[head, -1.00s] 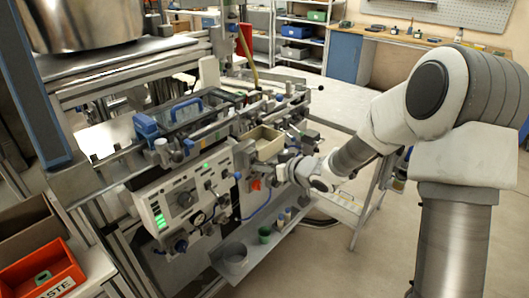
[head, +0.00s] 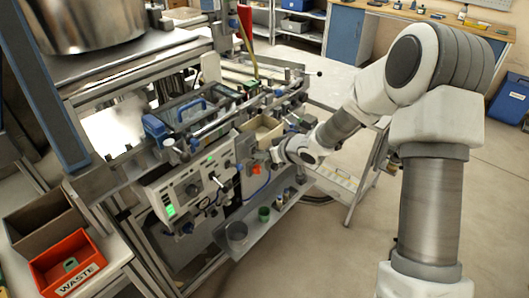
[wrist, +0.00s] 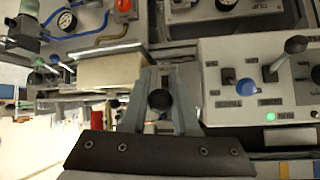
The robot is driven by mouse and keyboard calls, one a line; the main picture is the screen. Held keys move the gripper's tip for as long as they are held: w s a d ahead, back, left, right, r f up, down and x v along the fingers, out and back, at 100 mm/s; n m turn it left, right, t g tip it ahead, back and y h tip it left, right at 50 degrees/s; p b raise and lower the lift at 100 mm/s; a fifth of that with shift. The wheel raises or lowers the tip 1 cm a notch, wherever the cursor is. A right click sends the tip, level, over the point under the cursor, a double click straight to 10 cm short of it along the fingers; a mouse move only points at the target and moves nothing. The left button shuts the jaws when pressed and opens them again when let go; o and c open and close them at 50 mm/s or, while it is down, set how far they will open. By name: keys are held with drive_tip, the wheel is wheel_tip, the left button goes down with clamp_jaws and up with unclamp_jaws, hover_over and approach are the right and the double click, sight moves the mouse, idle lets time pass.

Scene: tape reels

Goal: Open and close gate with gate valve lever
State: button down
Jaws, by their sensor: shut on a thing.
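My gripper (wrist: 160,105) is shut on a lever with a dark round knob (wrist: 160,99), which shows between its two grey fingers in the wrist view. In the head view my gripper (head: 275,156) is at the right end of the machine's front, beside the light control panel (head: 190,184). The lever's shaft and the gate cannot be made out; the fingers and wrist hide that spot in the head view.
A beige box (wrist: 110,70) sits close to the fingers. A red WASTE bin (head: 66,266) stands at lower left.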

drive_tip(key=c, duration=0.7)
unclamp_jaws()
drive_tip(key=shift+o, duration=0.2)
drive_tip(key=p+v, duration=0.5)
drive_tip(key=v, duration=1.2)
drive_tip(key=shift+s, duration=0.2)
drive_tip(key=shift+d+r, duration=0.1)
drive_tip(key=shift+d, duration=0.1)
